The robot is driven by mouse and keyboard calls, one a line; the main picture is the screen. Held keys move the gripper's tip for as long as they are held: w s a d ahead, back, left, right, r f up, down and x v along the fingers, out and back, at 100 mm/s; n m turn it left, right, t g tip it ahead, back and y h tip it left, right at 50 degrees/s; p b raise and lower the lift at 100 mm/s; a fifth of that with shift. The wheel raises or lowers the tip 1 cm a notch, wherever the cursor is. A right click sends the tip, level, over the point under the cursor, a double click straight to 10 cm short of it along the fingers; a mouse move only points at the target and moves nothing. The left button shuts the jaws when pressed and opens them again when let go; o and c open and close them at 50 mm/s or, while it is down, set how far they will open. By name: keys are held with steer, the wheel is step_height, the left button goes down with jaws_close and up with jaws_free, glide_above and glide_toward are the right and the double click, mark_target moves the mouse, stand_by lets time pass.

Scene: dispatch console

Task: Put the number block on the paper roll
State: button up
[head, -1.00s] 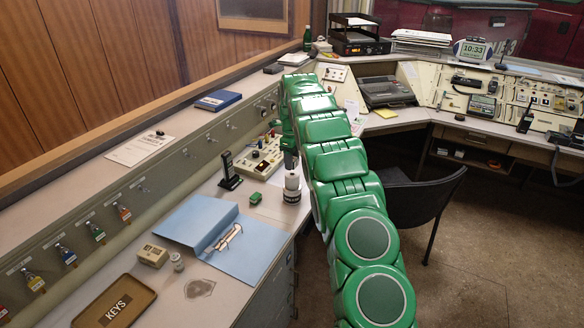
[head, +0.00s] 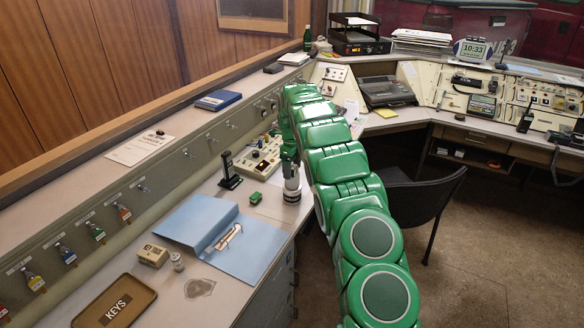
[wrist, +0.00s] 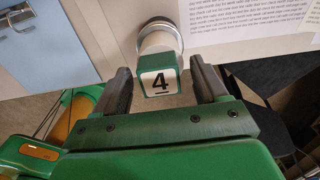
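The number block (wrist: 160,82), a green-edged cube with a white face and a black 4, is between my gripper's fingers in the wrist view. My gripper (wrist: 161,72) is open around it, with a narrow gap visible on each side. Directly behind the block is a white cylinder with a dark, metallic-looking rim, which looks like the paper roll (wrist: 160,38). The block overlaps its near end; whether it rests on it I cannot tell. In the head view the roll (head: 292,196) stands upright near the desk's edge, below my gripper (head: 291,174). The block is not clear there.
A small green object (head: 255,198) and a black upright stand (head: 230,172) are left of the roll. A blue folder (head: 245,250) lies in front. A control panel (head: 260,157) is behind. A chair (head: 430,205) stands to the right.

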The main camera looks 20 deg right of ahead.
step_height(320, 180, up, 12)
stand_by(0.9)
steer(key=shift+s+r, duration=0.1)
steer(key=shift+r, duration=0.1)
steer(key=s+a+r+n, duration=0.3)
steer(key=s+r+n, duration=0.1)
steer(key=s, duration=0.5)
steer(key=s+a+r+n, duration=0.2)
steer(key=s+r+n, duration=0.3)
steer(key=s, duration=0.4)
steer(key=s+a+r+n, duration=0.3)
steer(key=s+r+n, duration=0.1)
steer(key=s, duration=0.4)
steer(key=s+a+f+n, duration=0.1)
steer(key=s+n, duration=0.3)
steer(key=s, duration=0.8)
steer(key=s+a+f+n+g, duration=0.1)
steer(key=s+n, duration=0.4)
steer(key=s, duration=0.7)
steer(key=s+a+f+n, duration=0.3)
steer(key=s+f+n, duration=0.1)
steer(key=s, duration=0.9)
steer(key=shift+f+n+g, duration=0.4)
steer(key=shift+n, duration=0.1)
